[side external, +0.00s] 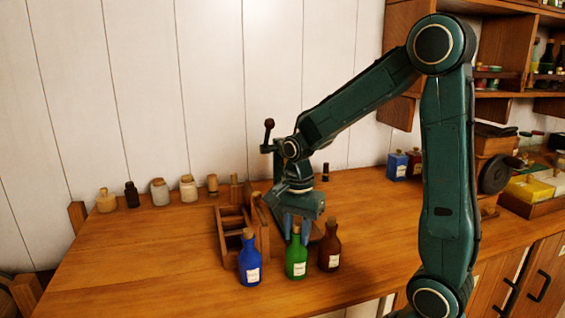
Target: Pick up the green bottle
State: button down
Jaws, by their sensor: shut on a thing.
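The green bottle (296,262) has a cork and a white label and is upright near the front edge of the wooden counter, between two other bottles. My gripper (297,229) is above it, pointing down, with its blue-grey fingers on either side of the bottle's neck, shut on it. The bottle's base looks level with its neighbours, and I see no clear gap under it.
A blue bottle (249,262) stands close on the left and a brown bottle (330,250) close on the right. A wooden rack (228,221) is behind the blue bottle. Small jars (160,192) line the back wall. The counter's left part (130,260) is clear.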

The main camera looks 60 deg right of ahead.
jog(key=shift+r, duration=0.1)
notch_tip(320, 180, up, 20)
dwell(0.7)
dwell(0.6)
